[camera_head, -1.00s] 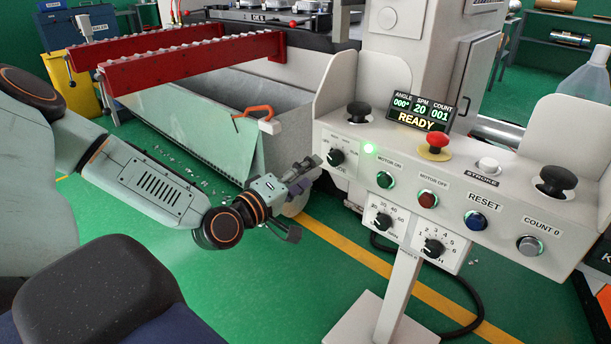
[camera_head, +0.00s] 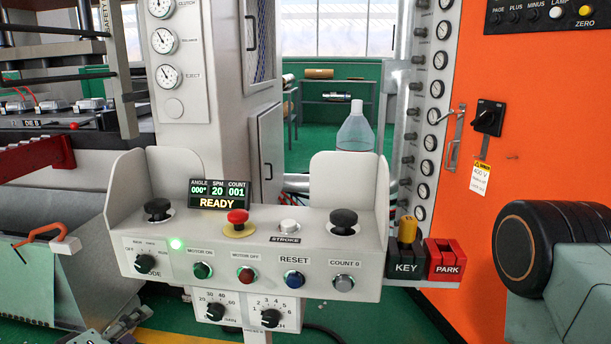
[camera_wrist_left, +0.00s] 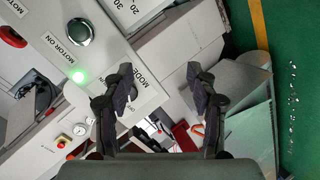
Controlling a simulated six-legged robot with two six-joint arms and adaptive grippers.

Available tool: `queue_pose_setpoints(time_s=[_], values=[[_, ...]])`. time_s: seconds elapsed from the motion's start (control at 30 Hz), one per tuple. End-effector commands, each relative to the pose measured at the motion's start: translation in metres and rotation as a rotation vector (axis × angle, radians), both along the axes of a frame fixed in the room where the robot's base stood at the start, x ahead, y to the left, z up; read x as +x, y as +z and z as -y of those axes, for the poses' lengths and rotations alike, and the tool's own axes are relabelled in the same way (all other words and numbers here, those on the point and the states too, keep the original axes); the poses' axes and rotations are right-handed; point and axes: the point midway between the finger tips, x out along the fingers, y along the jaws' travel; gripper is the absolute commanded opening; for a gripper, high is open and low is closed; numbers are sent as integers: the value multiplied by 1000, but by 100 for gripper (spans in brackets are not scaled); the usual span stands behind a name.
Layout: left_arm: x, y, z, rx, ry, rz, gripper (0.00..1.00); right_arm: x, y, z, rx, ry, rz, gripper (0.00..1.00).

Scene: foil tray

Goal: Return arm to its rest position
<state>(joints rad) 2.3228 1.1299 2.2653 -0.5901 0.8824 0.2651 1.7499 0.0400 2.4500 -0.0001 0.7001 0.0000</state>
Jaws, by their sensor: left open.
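My left gripper (camera_head: 122,322) shows at the lower left edge of the head view, cut off by the bottom of the frame. In the left wrist view its two dark fingers (camera_wrist_left: 160,92) are apart with nothing held between them. The grey control panel (camera_head: 245,225) stands to the right of it in the head view. The panel's MODE knob (camera_wrist_left: 126,110) shows by one finger in the left wrist view; I cannot tell whether they touch. My right gripper is out of view.
A grey-green bin (camera_head: 25,275) with an orange handle (camera_head: 45,232) is at the left. An orange cabinet (camera_head: 560,130) with a black switch (camera_head: 489,117) fills the right. KEY and PARK blocks (camera_head: 445,262) sit beside the panel.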

Motion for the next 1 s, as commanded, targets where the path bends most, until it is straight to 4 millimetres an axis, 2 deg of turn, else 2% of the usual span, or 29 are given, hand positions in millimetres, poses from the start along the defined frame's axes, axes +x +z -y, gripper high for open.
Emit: queue_pose_setpoints(time_s=[0.17,0.27,0.5,0.8,1.0], values=[[-29,-35,31,115,-111,-203,58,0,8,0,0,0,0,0],[-55,-58,48,191,-188,-337,58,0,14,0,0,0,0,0],[-138,-106,79,373,-385,-650,58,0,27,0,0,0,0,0],[-247,-136,98,569,-623,-951,58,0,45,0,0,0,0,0],[-289,-143,106,642,-754,-1024,58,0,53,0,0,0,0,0]])
